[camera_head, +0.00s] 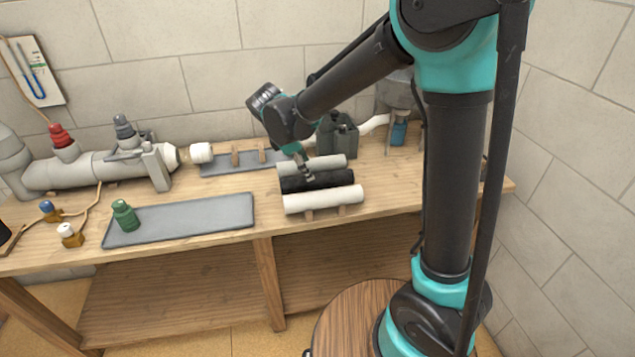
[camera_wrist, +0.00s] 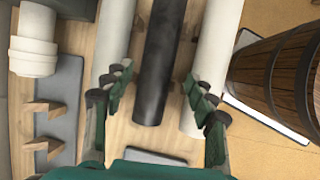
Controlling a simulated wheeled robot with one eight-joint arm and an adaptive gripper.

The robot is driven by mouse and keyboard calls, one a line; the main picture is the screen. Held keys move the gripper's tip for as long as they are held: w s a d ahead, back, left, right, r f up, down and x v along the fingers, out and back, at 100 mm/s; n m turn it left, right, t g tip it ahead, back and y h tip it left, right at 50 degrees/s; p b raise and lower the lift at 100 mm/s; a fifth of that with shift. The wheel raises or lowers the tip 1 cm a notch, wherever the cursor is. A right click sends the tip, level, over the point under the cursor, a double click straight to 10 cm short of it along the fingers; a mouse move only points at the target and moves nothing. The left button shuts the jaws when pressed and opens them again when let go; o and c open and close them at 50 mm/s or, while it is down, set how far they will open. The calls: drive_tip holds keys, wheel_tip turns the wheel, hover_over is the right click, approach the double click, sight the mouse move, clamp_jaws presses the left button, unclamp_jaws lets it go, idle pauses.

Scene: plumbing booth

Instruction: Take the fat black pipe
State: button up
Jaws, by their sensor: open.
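The fat black pipe (camera_head: 330,181) lies on a wooden rack on the bench, between two white pipes. In the wrist view the black pipe (camera_wrist: 158,70) runs up between the two fingers of my gripper (camera_wrist: 155,100). The fingers are spread, one on each side of it, over the white pipes. In the head view my gripper (camera_head: 305,172) points down just above the black pipe, toward its left half. I cannot tell whether the fingers touch any pipe.
One white pipe (camera_head: 325,200) lies in front of the black one and another (camera_head: 312,164) behind it. A grey pipe assembly (camera_head: 90,170) stands at the left. A wooden barrel (camera_wrist: 275,75) shows at the wrist view's right.

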sight(316, 179)
drive_tip(key=x, duration=0.8)
drive_tip(key=shift+w+d+f, duration=0.1)
drive_tip(key=shift+d+f, duration=0.05)
drive_tip(key=shift+f, duration=0.05)
drive_tip(key=c, duration=1)
drive_tip(key=shift+r, duration=0.15)
